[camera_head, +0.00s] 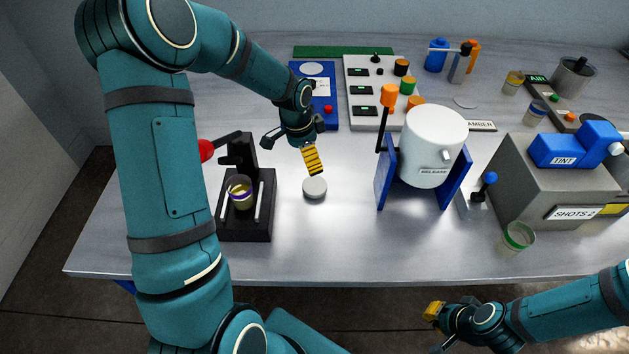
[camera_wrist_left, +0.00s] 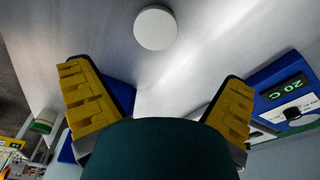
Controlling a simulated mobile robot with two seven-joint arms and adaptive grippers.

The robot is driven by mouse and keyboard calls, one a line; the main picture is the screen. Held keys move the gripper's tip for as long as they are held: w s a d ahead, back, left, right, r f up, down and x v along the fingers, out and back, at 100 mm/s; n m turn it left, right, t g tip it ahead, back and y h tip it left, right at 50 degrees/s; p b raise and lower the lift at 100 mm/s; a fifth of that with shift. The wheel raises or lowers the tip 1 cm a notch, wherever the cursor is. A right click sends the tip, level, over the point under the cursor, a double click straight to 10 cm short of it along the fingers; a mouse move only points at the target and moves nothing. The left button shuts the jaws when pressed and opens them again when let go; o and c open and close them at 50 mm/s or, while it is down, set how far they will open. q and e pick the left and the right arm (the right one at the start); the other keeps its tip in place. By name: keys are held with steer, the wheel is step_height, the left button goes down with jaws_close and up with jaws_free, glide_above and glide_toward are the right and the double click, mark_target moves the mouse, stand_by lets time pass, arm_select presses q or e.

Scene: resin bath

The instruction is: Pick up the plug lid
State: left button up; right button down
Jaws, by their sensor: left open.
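The plug lid appears as a small round white disc (camera_head: 315,188) on the steel table, right of a black press stand. In the left wrist view the white disc (camera_wrist_left: 155,27) lies beyond the fingertips, near the top middle. My left gripper (camera_head: 312,160) is above the table just behind the disc, apart from it. In its wrist view the two yellow fingers (camera_wrist_left: 157,85) are spread wide with nothing between them. My right gripper (camera_head: 434,311) is in front of the table's front edge, away from the disc; its jaw opening is not clear.
The black stand (camera_head: 262,190) holds a small cup (camera_head: 239,190). A white pot (camera_head: 434,140) in a blue holder stands right of the disc. A grey block (camera_head: 530,165) with a blue tint bottle is further right. The table in front of the disc is clear.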

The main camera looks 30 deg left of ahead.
mark_target(315, 185)
arm_select(q)
steer(key=f, duration=0.4)
steer(key=w+d+f, duration=0.1)
steer(key=f, duration=0.3)
steer(key=f+b, duration=0.1)
steer(key=f, duration=0.3)
steer(key=shift+w+d+f, duration=0.15)
steer(key=shift+d+f, duration=0.15)
steer(key=shift+f, duration=0.1)
steer(key=shift+c, duration=0.3)
steer(key=c, duration=0.8)
